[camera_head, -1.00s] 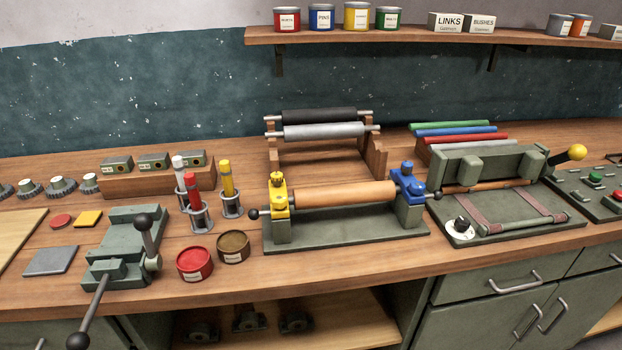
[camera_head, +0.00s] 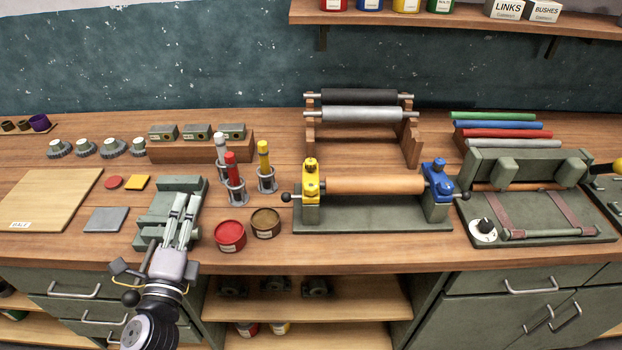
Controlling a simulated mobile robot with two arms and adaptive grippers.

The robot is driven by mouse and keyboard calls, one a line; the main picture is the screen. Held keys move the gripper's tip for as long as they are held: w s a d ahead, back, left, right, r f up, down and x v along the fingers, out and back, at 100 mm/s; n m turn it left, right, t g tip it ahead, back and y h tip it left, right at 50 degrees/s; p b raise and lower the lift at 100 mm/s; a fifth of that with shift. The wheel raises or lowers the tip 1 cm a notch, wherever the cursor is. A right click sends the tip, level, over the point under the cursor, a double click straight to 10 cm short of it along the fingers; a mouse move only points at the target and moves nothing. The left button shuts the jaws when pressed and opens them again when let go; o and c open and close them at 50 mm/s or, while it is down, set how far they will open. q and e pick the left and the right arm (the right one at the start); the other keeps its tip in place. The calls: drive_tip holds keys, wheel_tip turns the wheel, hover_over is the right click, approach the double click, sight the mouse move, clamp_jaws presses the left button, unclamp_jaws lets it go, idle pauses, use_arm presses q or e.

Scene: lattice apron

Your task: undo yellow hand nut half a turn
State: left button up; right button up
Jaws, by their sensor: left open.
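The yellow hand nut (camera_head: 310,163) sits on top of the yellow end block (camera_head: 311,187), at the left end of the tan roller (camera_head: 374,185) in the head view. A similar blue end block (camera_head: 438,182) holds the roller's right end. My left gripper (camera_head: 187,198) is open, with two grey fingers pointing away from me over the green vise (camera_head: 158,204). It is well to the left of the yellow hand nut and apart from it. It hides part of the vise. My right gripper is not in view.
Red and brown tins (camera_head: 230,236) (camera_head: 265,223) and several tubes in stands, one with a yellow top (camera_head: 264,160), stand between my left gripper and the roller stand. A rack of rollers (camera_head: 358,114) is behind. The bench front edge is close below the tins.

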use_arm(q)
drive_tip(key=d+r+m+h, duration=0.2)
drive_tip(key=d+m+h, duration=0.55)
drive_tip(key=m, duration=0.55)
drive_tip(key=m+g+h, duration=0.5)
drive_tip(key=m+g, duration=0.2)
drive_tip(key=m, duration=0.4)
approach(305, 189)
drive_tip(key=p+x, duration=0.4)
drive_tip(key=x, duration=0.7)
drive_tip(key=shift+w+d, duration=0.25)
drive_tip(key=shift+d, duration=0.05)
drive_tip(key=shift+c, duration=0.3)
